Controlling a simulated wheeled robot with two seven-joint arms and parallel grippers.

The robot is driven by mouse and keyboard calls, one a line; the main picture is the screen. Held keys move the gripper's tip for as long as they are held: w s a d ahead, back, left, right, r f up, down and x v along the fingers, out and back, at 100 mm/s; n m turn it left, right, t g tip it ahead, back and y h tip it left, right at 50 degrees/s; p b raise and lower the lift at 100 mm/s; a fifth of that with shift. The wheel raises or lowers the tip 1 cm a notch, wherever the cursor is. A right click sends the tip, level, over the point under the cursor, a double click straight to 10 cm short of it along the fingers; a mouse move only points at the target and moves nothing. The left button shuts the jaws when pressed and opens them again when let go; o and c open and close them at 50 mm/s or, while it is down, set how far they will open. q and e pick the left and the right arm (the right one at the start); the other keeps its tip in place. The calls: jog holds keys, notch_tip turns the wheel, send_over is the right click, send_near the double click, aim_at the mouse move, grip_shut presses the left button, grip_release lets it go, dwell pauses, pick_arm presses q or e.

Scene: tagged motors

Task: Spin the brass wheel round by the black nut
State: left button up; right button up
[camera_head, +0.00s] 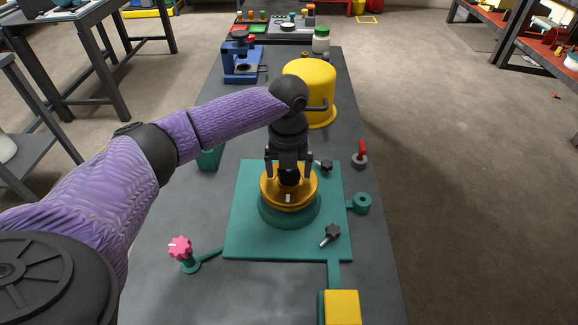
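The brass wheel (270,198) lies flat on a round green base (290,219) in the middle of a green plate (246,240). A white mark (288,198) shows on its near side. The black nut (289,178) is at the wheel's centre, its top partly hidden by my gripper. My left gripper (289,174) points straight down over the wheel. Its two fingers stand apart, one on each side of the nut, with gaps that seem to show between. My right gripper is out of view.
Two black clamp knobs (332,233) sit on the plate. Around it are a pink knob (180,247), a yellow block (342,307), a red-handled part (362,152) and a green ring (362,202). The bench's right strip is mostly clear.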

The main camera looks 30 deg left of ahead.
pick_arm(q)
jog(key=c, duration=0.8)
jog(key=shift+r+m+p, duration=0.15)
jog(key=shift+m+p, duration=0.25)
jog(key=shift+m, duration=0.4)
jog(key=m, duration=0.3)
jog(key=shift+p, duration=0.35)
jog(key=m, duration=0.4)
jog(key=shift+m, duration=0.4)
jog(key=o, duration=1)
